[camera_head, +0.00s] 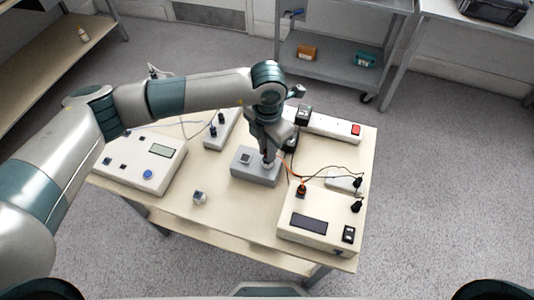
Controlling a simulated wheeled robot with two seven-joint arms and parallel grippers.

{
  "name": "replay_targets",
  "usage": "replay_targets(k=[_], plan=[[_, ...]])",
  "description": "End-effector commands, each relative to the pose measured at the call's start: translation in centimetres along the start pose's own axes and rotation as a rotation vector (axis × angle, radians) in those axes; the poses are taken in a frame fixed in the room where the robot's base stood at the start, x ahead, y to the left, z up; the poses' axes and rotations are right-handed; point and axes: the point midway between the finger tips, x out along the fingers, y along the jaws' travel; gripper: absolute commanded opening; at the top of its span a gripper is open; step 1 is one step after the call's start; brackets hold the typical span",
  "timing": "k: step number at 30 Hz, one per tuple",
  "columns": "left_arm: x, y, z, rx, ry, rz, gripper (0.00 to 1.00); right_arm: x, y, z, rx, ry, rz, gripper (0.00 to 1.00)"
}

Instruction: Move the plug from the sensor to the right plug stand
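My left gripper (268,162) reaches down from above onto the right part of a grey block (262,179) at the middle of the table. Its fingertips are small and dark here, and I cannot tell whether they are open or hold a plug. The block has a small square fitting on its left part; it may be a plug stand. Another light grey block (221,137) with dark plugs stands behind it to the left. A small grey-white cube (200,198), perhaps the sensor, sits at the front left of the block. My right gripper is not in view.
A white box with a screen and blue knob (147,174) stands at the left of the table (240,215). A cream box with a dark screen (309,222) and an orange plug (301,189) stands at the right. A power strip (335,126) lies behind; cables run between.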

Motion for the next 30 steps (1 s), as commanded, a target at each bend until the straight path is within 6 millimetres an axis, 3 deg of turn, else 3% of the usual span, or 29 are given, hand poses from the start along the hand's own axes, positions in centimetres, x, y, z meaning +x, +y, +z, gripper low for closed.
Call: replay_targets(k=[8, 19, 30], plan=[[0.13, 0.02, 0.01, -0.036, 0.0, 0.0, 0.0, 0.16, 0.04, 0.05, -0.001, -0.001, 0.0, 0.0], [0.14, 0.02, 0.01, -0.332, 0.0, 0.0, 0.0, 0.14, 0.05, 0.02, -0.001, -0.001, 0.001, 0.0], [0.15, 0.05, 0.0, -0.358, 0.0, 0.001, 0.0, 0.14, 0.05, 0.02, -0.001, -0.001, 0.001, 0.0]])
